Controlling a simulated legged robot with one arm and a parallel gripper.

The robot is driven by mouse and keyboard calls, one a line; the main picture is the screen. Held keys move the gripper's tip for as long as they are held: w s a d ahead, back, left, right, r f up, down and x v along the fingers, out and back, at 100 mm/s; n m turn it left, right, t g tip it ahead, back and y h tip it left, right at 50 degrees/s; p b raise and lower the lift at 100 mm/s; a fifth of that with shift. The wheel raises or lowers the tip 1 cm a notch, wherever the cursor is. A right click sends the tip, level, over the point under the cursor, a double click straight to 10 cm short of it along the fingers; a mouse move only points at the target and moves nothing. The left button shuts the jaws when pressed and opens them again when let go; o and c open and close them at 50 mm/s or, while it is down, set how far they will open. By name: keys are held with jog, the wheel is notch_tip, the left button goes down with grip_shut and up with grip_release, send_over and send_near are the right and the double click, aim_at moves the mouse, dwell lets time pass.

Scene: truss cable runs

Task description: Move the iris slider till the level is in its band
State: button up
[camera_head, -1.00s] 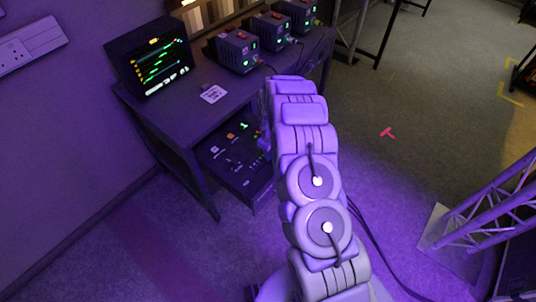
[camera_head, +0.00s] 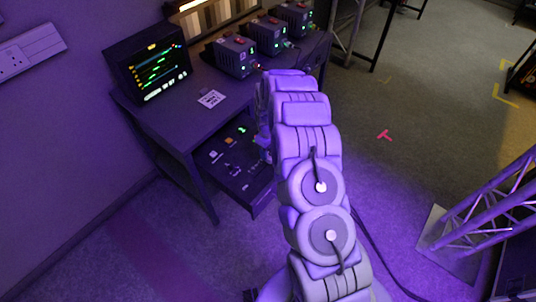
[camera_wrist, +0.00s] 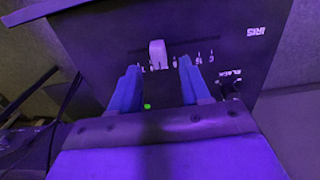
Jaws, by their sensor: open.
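In the wrist view a pale slider knob (camera_wrist: 157,54) stands on a dark panel (camera_wrist: 110,35) with an "IRIS" label and a row of white scale marks. My gripper (camera_wrist: 158,64) is open, its two blue fingers pointing at the panel. The knob lies between the fingertips in the picture, with a gap on each side; I cannot tell whether it is within their reach in depth. In the head view my arm hides the gripper and the knob. A monitor (camera_head: 147,58) on the desk shows green traces and coloured marks; its level reading is too small to read.
A desk (camera_head: 172,122) carries several dark boxes (camera_head: 236,55) with lit green lights and a small white card (camera_head: 211,98). A lower drawer panel (camera_head: 236,160) sits under the desktop. A metal truss (camera_head: 485,205) stands at right. Carpet between is mostly clear.

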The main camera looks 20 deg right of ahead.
notch_tip(320, 180, up, 13)
jog(key=p, duration=0.2)
jog(key=shift+f, duration=0.2)
jog(key=shift+a, duration=0.1)
